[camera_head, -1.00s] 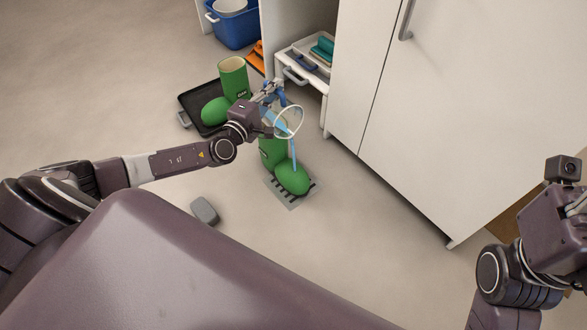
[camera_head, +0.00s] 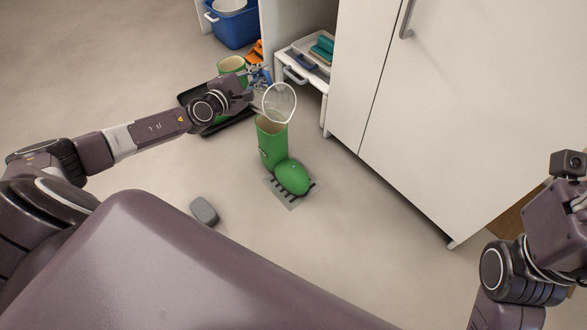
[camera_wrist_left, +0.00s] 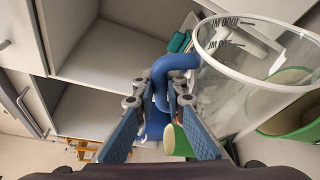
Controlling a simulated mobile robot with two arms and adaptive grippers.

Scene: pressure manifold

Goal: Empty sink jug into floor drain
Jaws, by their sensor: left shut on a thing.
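The clear jug (camera_head: 279,103) is held tilted in the air above the green boot and floor drain. No blue liquid shows in it, and no stream falls. My left gripper (camera_head: 259,82) is shut on its blue handle (camera_wrist_left: 160,72); in the left wrist view the pads of the gripper (camera_wrist_left: 162,105) are on either side of the handle. The jug's clear wall and printed marks (camera_wrist_left: 235,70) show there. The slotted floor drain (camera_head: 291,203) lies below, largely covered by the green boot (camera_head: 292,177). My right gripper is out of frame; only its wrist shows at the right.
Another green boot (camera_head: 231,66) stands on a black tray (camera_head: 205,128), partly behind my left arm. A grey block (camera_head: 204,211) lies on the floor. A white drawer unit (camera_head: 302,77) and tall cabinet (camera_head: 440,110) border the right. A blue bin (camera_head: 235,31) stands behind.

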